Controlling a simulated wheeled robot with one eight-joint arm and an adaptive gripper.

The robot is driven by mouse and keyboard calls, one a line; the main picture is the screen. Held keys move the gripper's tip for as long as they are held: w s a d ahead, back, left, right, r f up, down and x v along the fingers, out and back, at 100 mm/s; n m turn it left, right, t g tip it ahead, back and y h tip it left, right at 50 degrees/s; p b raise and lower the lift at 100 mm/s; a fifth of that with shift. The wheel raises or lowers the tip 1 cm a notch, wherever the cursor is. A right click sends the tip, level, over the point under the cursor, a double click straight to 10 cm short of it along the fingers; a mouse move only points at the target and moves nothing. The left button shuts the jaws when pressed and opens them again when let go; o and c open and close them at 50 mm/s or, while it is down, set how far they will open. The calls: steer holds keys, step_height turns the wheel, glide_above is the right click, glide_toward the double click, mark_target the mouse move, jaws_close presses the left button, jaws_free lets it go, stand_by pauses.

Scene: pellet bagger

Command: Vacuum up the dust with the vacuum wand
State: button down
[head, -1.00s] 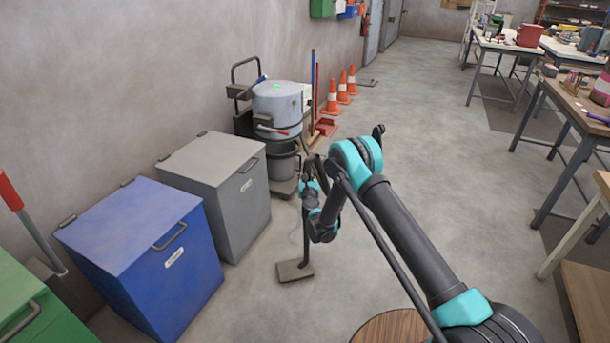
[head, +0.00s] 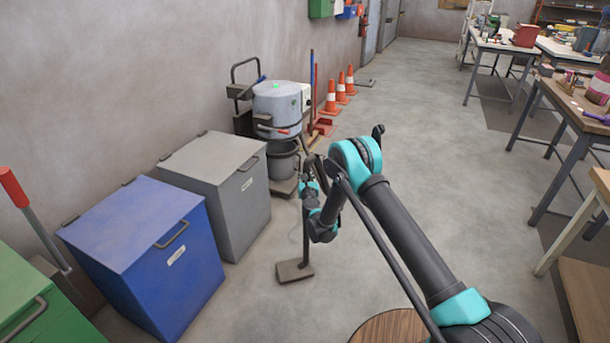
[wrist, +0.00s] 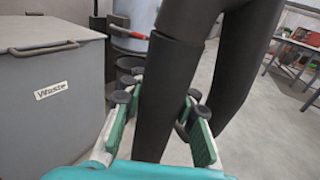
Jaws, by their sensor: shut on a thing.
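The vacuum wand (head: 306,240) is a dark tube with a flat grey-brown floor head (head: 295,271), which appears to rest on the concrete floor. My gripper (head: 311,190) is shut on the wand's tube. In the wrist view, the green-padded fingers of my gripper (wrist: 158,102) sit on both sides of the thick dark tube (wrist: 170,75). The vacuum (head: 278,104) is a grey drum with a green spot on its lid, standing behind near the wall. I cannot make out any dust on the floor.
A grey bin (head: 237,205) and a blue bin (head: 186,285) stand left of the wand, with a green bin (head: 30,305) nearer. Orange cones (head: 331,98) line the wall behind. Workbenches (head: 560,115) stand at right. The middle floor is open.

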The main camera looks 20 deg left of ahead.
steer(key=w+d+r, duration=0.2)
steer(key=w+d, duration=0.8)
steer(key=d, duration=0.4)
steer(key=shift+d, duration=0.3)
steer(key=shift+d+r, duration=0.1)
stand_by(1.0)
